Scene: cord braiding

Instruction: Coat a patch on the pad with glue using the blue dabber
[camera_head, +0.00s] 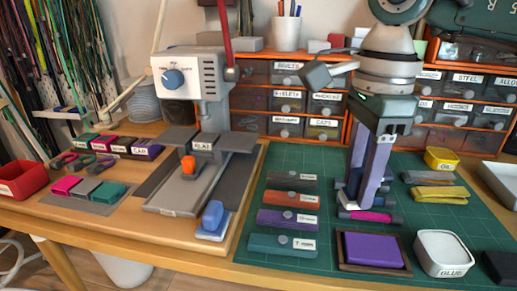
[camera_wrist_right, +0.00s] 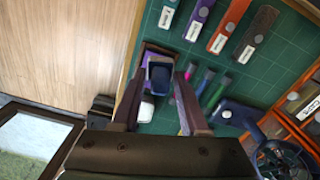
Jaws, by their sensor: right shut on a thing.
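My right gripper (camera_head: 360,203) points down over the green mat, just behind the pad. In the right wrist view its fingers (camera_wrist_right: 161,82) are closed on the sides of the blue dabber (camera_wrist_right: 159,73). The dabber is not clearly visible between the fingers in the head view. The purple pad (camera_head: 372,249) lies in a brown frame at the mat's front; in the right wrist view part of the pad (camera_wrist_right: 150,54) shows around the dabber. I cannot tell whether they touch. The white glue tub (camera_head: 442,252) stands right of the pad. My left gripper is out of view.

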